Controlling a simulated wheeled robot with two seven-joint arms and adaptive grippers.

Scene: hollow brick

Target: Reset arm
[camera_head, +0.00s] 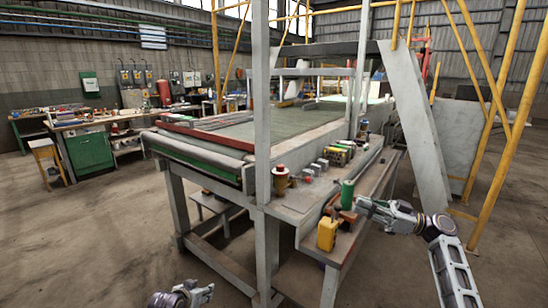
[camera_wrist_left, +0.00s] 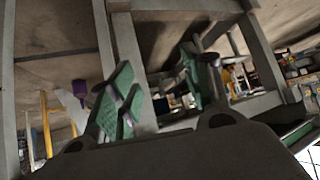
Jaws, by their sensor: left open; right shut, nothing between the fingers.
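My left gripper (camera_head: 204,293) is at the bottom edge of the head view, low in front of the workbench and apart from it. In the left wrist view its green-padded fingers (camera_wrist_left: 160,88) are spread apart, with nothing held between them. My right gripper (camera_head: 366,206) is at the right of the head view, its arm coming in from the lower right. It is shut and empty, close to the green cylinder (camera_head: 347,194) on the side shelf. Its fingertips are small, and I cannot tell whether they touch anything.
A long metal workbench (camera_head: 218,178) fills the middle. Its side shelf (camera_head: 300,204) carries a yellow box (camera_head: 327,234), a brown-red bottle (camera_head: 280,180) and several small items. A grey upright post (camera_head: 262,120) stands at the bench's front. Open floor (camera_head: 90,240) lies to the left.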

